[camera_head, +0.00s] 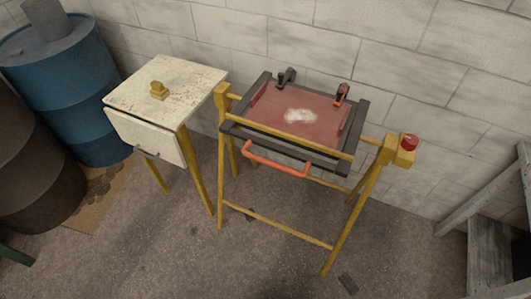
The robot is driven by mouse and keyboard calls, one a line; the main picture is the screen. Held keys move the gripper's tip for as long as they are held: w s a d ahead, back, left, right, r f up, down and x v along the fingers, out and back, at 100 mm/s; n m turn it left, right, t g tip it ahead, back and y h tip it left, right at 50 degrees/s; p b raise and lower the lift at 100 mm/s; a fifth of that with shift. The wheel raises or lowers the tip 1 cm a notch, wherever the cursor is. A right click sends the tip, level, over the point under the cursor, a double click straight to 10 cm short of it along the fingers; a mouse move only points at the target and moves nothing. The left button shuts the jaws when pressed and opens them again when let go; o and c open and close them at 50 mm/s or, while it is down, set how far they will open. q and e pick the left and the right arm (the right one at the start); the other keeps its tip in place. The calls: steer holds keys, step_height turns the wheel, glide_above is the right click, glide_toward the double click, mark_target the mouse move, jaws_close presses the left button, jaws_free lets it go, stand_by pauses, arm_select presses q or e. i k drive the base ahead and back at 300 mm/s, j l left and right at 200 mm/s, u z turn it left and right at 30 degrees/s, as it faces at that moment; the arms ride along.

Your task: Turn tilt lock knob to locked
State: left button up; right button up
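A yellow stand (276,229) holds a tilted red panel in a dark frame (276,133). A red knob (409,142) sits on the yellow block at the stand's right end; I take it to be the tilt lock knob. Its turned position is too small to tell. An orange-red bar handle (276,163) runs along the panel's front edge. Two small clamps, one black (287,77) and one with red (341,94), sit at the panel's back edge. Neither of my grippers shows in the head view.
Blue (65,75) and brown (35,160) barrels stand at far left. A grey wooden structure (500,220) is at right. Floor in front is mostly clear.

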mark_target(410, 142)
steer(key=z, duration=1.35)
